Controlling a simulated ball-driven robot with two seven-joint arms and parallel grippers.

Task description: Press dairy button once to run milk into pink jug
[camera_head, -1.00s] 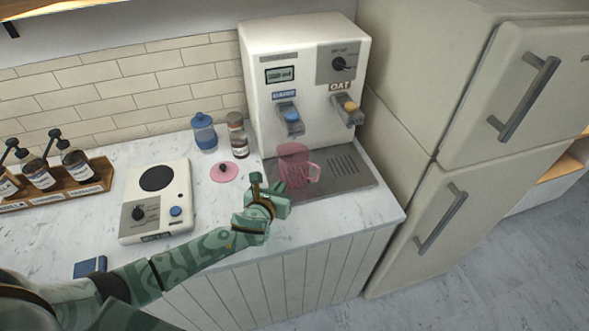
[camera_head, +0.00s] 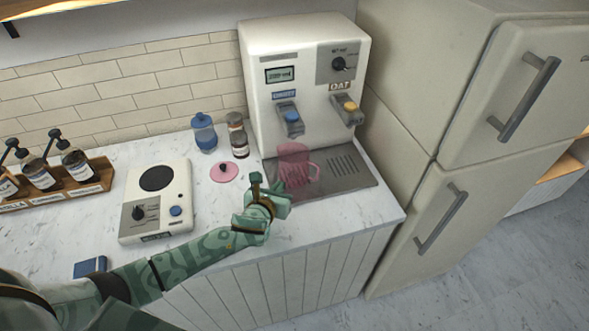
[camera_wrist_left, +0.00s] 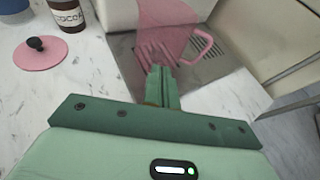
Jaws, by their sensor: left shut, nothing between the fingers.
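The pink jug (camera_head: 294,166) is translucent and stands upright on the drip tray (camera_head: 352,179) of the white milk machine (camera_head: 300,60), below the dairy spout. The dairy button (camera_head: 291,116) is blue and sits on the left spout, under a blue label. My left gripper (camera_head: 270,186) is shut and empty, in front of the jug and lower than the button. In the left wrist view its closed fingers (camera_wrist_left: 162,86) overlap the lower part of the jug (camera_wrist_left: 166,28); I cannot tell whether they touch. My right gripper is not in view.
The oat spout with its yellow button (camera_head: 350,106) is to the right. A pink lid (camera_head: 223,173), a blue canister (camera_head: 204,133) and a cocoa jar (camera_head: 238,137) stand left of the machine. A white scale (camera_head: 157,200) is further left, and a fridge (camera_head: 440,130) is close on the right.

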